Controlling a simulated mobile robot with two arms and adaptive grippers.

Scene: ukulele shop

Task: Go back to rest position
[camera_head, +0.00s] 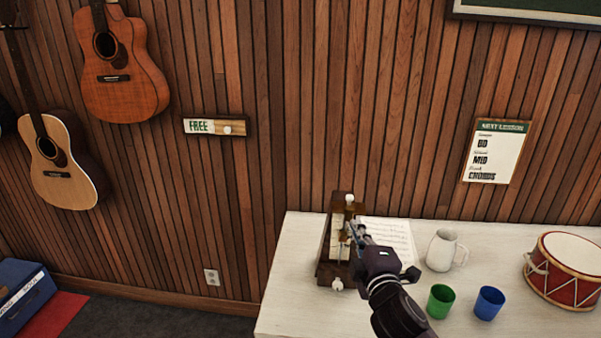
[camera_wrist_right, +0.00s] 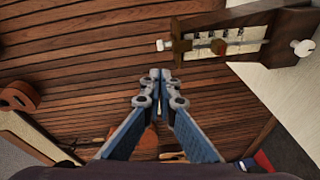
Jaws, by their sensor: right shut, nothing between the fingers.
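My right gripper (camera_head: 354,232) reaches in from the lower right in the head view, over the white table. Its two fingers (camera_wrist_right: 160,77) are together in the right wrist view, with nothing between them. It is close to a dark wooden box-like stand (camera_head: 326,272) with pale knobs at its top and lower end. The stand also shows at the upper right of the right wrist view (camera_wrist_right: 285,30). In the head view the gripper overlaps part of the stand; I cannot tell whether they touch. My left gripper is not in view.
The white table (camera_head: 290,308) also holds sheet music (camera_head: 393,234), a white mug (camera_head: 442,250), a green cup (camera_head: 440,301), a blue cup (camera_head: 488,303) and a red drum (camera_head: 566,270). A slatted wall stands behind. Guitars (camera_head: 120,70) hang left.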

